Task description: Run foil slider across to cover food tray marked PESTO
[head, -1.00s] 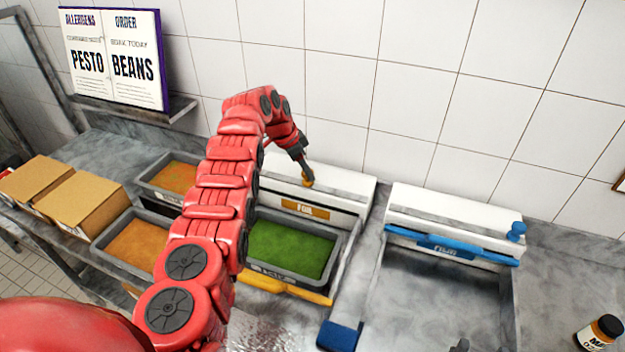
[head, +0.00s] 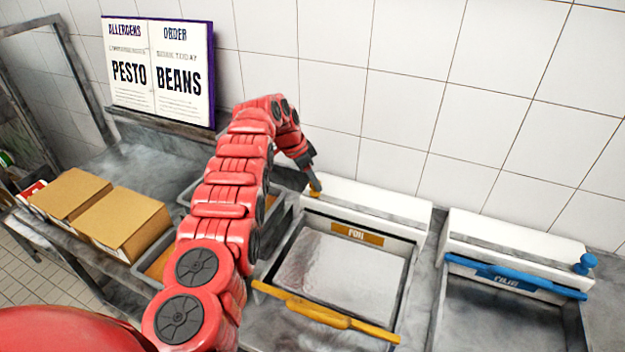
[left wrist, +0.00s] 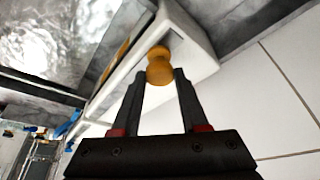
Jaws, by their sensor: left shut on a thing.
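My left gripper (head: 314,188) is shut on the yellow knob (left wrist: 160,68) of the foil slider, at the left end of the white foil dispenser (head: 375,200). The dispenser bears a yellow FOIL label (head: 357,235). A shiny foil sheet (head: 345,268) lies in front of it, reaching to near the yellow bar (head: 325,313) at the front. The green food is hidden under the foil. The sign (head: 158,75) reads PESTO under ALLERGENS and BEANS under ORDER. My right gripper is not in view.
A second white dispenser with a blue bar (head: 515,277) and blue knob (head: 585,264) stands at the right over an empty bay. Cardboard boxes (head: 118,222) stand at the left. Trays of orange food (head: 160,265) are partly behind my arm.

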